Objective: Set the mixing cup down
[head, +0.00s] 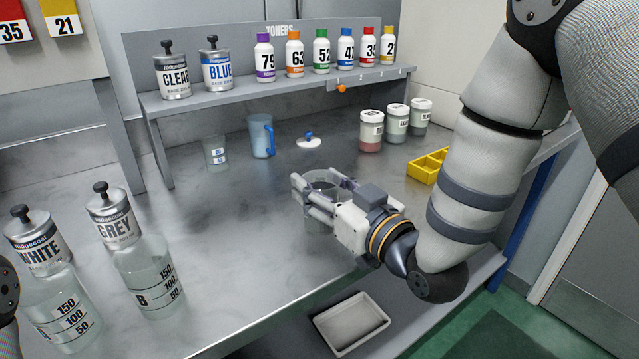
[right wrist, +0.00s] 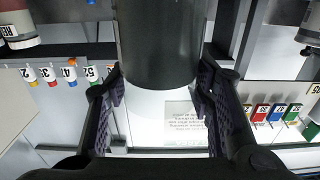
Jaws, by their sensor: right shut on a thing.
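My right gripper (head: 321,197) is shut around a see-through grey cup, the mixing cup (head: 322,179), over the front middle of the metal bench (head: 235,245). Its rim faces up and it looks about upright. The fingers hide much of its side, and I cannot tell whether its base touches the bench. In the right wrist view the cup (right wrist: 160,45) is a dark cylinder between the two finger pads (right wrist: 160,92). My left gripper is out of view.
A blue jug (head: 260,137), a small clear cup (head: 215,153) and a white lid (head: 309,142) stand behind. Several jars (head: 371,131) and a yellow tray (head: 427,166) are at right. Two large clear beakers (head: 148,275) are at front left. The bench's middle left is clear.

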